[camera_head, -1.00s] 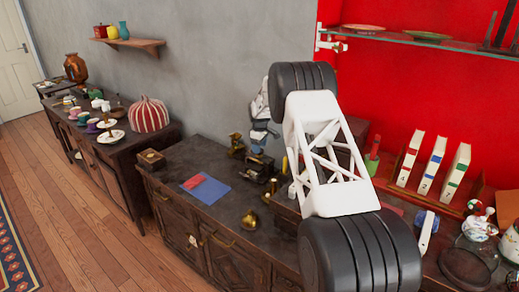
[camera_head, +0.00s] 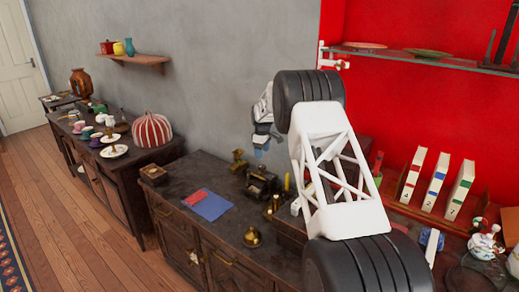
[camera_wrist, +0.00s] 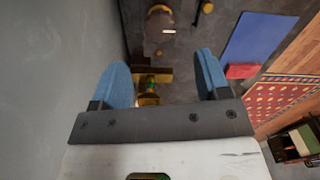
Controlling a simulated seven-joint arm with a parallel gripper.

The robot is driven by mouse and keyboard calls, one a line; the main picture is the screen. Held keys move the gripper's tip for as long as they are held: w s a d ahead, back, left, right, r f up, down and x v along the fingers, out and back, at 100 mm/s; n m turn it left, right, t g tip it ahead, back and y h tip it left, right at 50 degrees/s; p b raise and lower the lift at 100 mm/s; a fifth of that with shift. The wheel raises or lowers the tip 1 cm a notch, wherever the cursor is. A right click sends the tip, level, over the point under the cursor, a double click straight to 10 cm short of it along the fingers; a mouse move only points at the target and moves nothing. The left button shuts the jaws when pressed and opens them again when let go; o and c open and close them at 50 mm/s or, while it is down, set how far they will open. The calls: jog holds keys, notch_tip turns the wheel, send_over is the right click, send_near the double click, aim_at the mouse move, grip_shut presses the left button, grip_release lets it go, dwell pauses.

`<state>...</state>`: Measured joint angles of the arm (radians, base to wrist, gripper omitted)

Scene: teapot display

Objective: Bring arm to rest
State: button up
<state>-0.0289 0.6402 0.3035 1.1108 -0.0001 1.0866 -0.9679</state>
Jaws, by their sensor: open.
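My arm's white lattice link (camera_head: 338,170) with black joints crosses the middle of the head view. My gripper (camera_head: 260,146) is at its far end, pointing down above the back of the dark cabinet, close to the grey wall. In the wrist view, my gripper (camera_wrist: 163,75) shows two blue fingers spread wide apart with nothing held. A small brass object (camera_wrist: 148,92) shows between the fingers, below them. How far above it the fingers are is hard to tell.
The dark cabinet (camera_head: 180,222) bears a blue mat (camera_head: 212,207), a brass bell-like piece (camera_head: 252,238) and a dark boxy device (camera_head: 262,182). Books (camera_head: 437,180) and a white figured pot (camera_head: 484,244) stand at right. A striped pumpkin-like pot (camera_head: 152,130) stands at left. The wooden floor (camera_head: 85,240) is clear.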

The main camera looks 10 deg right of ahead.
jog(key=s+d+r+m, duration=0.1)
jog(key=s+r+m, duration=0.1)
jog(key=s+r, duration=0.75)
jog(key=s+d+r+m+t, duration=0.1)
jog(key=s+r+m, duration=0.1)
jog(key=s+r, duration=0.8)
jog(key=s+r+m, duration=0.2)
jog(key=s+r, duration=0.4)
jog(key=s, duration=0.9)
jog(key=s+d+r+m+t, duration=0.1)
jog(key=s+r+m, duration=0.15)
jog(key=s, duration=2.05)
jog(key=s+f+m, duration=0.1)
jog(key=s+f, duration=0.2)
jog(key=s, duration=0.7)
jog(key=s+f+m, duration=0.2)
jog(key=s+f, duration=0.2)
jog(key=s, duration=0.7)
jog(key=shift+d+t, duration=0.25)
jog(key=shift+t, duration=0.05)
jog(key=shift+w, duration=0.1)
